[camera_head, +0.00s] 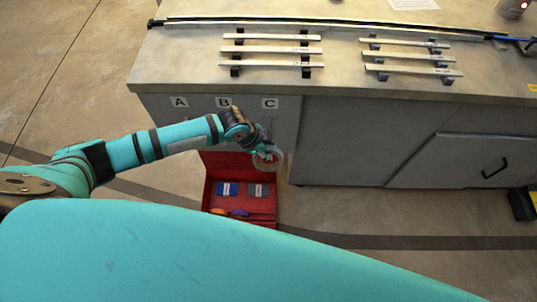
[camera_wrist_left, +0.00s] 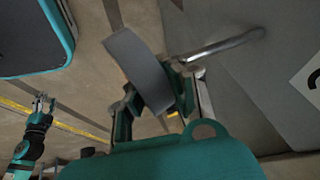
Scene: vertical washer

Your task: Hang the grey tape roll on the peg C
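My left gripper (camera_head: 262,152) is in front of the cabinet side, below the C label (camera_head: 270,103). It is shut on the grey tape roll (camera_head: 270,163), and its fingers grip the band of the roll (camera_wrist_left: 145,70) in the left wrist view. A metal peg (camera_wrist_left: 228,44) stands out from the grey panel there, with one end close beside the roll. I cannot tell whether the roll is around the peg. Part of the C label (camera_wrist_left: 314,82) shows at the right edge. My right gripper (camera_wrist_left: 43,103) is small at the left, apparently open and empty.
A red box (camera_head: 243,212) with blue, grey and orange items stands on the floor below the gripper. The A (camera_head: 179,102) and B (camera_head: 223,101) labels are left of C. The workbench top (camera_head: 345,35) holds several pale bars on supports.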

